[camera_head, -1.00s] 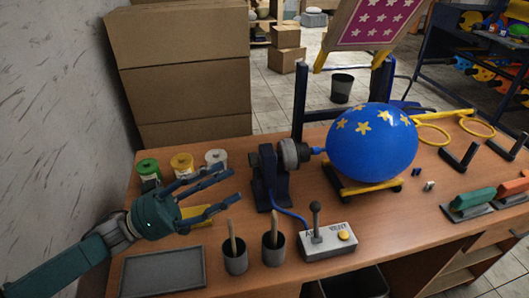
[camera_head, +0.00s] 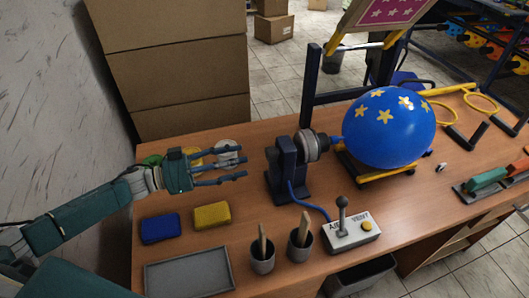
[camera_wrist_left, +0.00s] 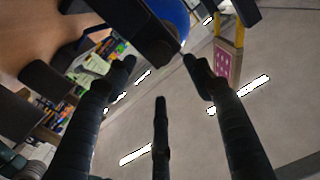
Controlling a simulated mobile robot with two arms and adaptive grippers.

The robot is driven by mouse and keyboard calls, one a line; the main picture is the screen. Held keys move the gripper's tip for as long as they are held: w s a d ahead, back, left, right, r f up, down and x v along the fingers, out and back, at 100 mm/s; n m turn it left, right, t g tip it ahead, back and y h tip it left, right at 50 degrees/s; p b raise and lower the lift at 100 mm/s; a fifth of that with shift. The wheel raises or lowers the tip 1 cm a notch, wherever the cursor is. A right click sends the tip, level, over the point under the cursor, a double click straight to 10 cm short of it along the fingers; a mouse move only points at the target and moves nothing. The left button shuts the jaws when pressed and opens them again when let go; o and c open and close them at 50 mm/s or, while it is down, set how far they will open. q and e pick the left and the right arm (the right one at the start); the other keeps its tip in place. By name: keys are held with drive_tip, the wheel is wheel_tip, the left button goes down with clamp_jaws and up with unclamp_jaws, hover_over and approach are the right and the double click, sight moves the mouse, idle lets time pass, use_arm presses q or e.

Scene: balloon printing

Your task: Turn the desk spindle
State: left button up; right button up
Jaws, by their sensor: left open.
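The desk spindle (camera_head: 312,146) is a grey ribbed knob on a dark blue stand (camera_head: 287,172), in the middle of the desk in the head view. A blue balloon with yellow stars (camera_head: 388,128) sits at its right side, over a yellow cradle. My left gripper (camera_head: 243,163) is open and empty, left of the stand and apart from it, its fingers pointing right. In the left wrist view, the open fingers (camera_wrist_left: 160,75) show below part of the blue balloon (camera_wrist_left: 172,16) and a dark stand. My right gripper is not in view.
A control box with a lever (camera_head: 350,232) and two grey cups stand at the front. Blue and yellow pads (camera_head: 211,215) and a grey tray (camera_head: 190,273) lie front left. Paint jars (camera_head: 228,150) stand behind my left gripper. Cardboard boxes (camera_head: 175,70) are stacked behind the desk.

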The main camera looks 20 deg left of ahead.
sight(266, 153)
use_arm(q)
drive_tip(key=x, duration=0.3)
drive_tip(key=shift+w+d, duration=0.25)
drive_tip(key=shift+d, duration=0.05)
drive_tip(key=x, duration=0.3)
drive_tip(key=shift+w+d+b, duration=0.1)
drive_tip(key=shift+w+b, duration=0.15)
drive_tip(key=shift+b, duration=0.05)
drive_tip(key=shift+w+d, duration=0.25)
drive_tip(key=shift+d, duration=0.15)
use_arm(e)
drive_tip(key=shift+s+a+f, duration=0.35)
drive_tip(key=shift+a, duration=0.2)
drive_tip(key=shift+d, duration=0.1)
use_arm(q)
drive_tip(key=c, duration=0.9)
drive_tip(key=shift+c, duration=1.3)
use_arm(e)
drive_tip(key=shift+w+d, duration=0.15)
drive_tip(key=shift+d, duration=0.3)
